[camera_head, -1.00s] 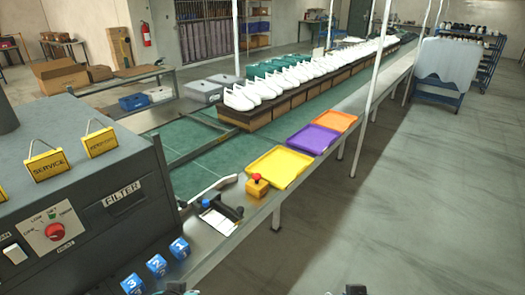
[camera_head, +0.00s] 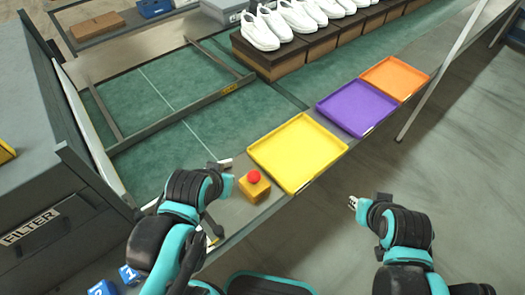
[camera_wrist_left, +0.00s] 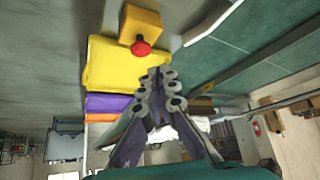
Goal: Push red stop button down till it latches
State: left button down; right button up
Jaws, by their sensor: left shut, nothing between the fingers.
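The red stop button (camera_head: 253,176) sits on a small yellow box (camera_head: 256,190) on the metal edge of the line. Its red cap looks raised above the box. My left gripper (camera_head: 226,163) is just left of the button, apart from it. In the left wrist view the red button (camera_wrist_left: 141,47) and its yellow box (camera_wrist_left: 142,20) appear beyond my left fingertips (camera_wrist_left: 159,74), which are together and empty. My right gripper (camera_head: 353,202) hangs right of the line over the floor, away from the button; its fingers are too small to read.
A yellow tray (camera_head: 338,151), a purple tray (camera_head: 357,107) and an orange tray (camera_head: 396,78) lie along the line beyond the button. White shoes (camera_head: 298,16) stand behind them. The grey filter machine (camera_head: 60,190) is at the left; blue blocks (camera_head: 129,273) lie near it.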

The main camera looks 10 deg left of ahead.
pick_arm(q)
notch_tip(320, 180, up, 4)
jog(key=m+g+p, duration=0.7)
jog(key=m+p, duration=0.1)
send_over(254, 175)
jog(key=shift+s+f, duration=0.15)
jog(key=shift+s, duration=0.15)
jog(key=f+b, duration=0.5)
jog(key=f, duration=0.9)
jog(key=shift+w+b, duration=0.2)
jog(key=shift+b, duration=0.15)
